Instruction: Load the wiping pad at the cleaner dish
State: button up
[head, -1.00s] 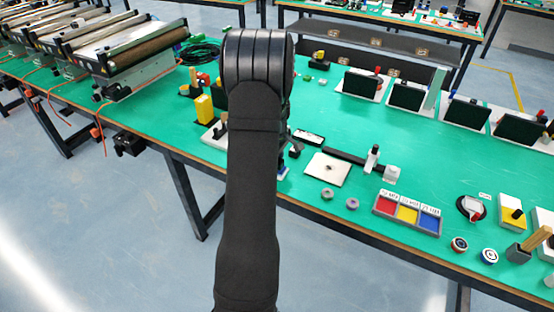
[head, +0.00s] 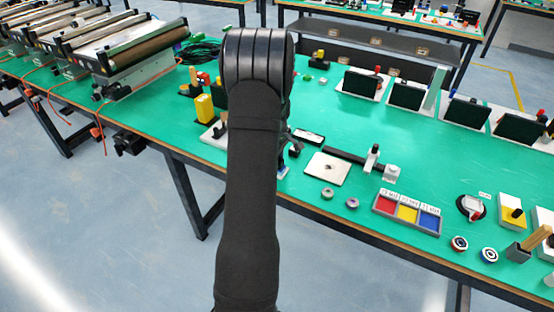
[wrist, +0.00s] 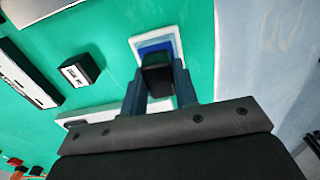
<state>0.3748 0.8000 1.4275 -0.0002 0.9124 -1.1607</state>
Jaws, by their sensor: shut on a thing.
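In the wrist view my gripper (wrist: 157,72) is shut on a dark block, which I take to be the wiping pad (wrist: 157,80). The held block is in front of a blue square set in a white-rimmed base, which looks like the cleaner dish (wrist: 175,38). The block hides the near part of the blue area. I cannot tell whether the block touches it. In the head view a small part of the blue and white dish (head: 283,171) shows just right of my arm. My arm hides most of the gripper there.
A black block with a white label (wrist: 80,70) and a long white-and-black piece (wrist: 28,80) lie left in the wrist view. The bench edge is close on the dish's right there. In the head view a white plate (head: 327,169), two grey discs and a red-yellow-blue tray (head: 407,226) stand right.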

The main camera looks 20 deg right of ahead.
jog(key=shift+r, duration=3.5)
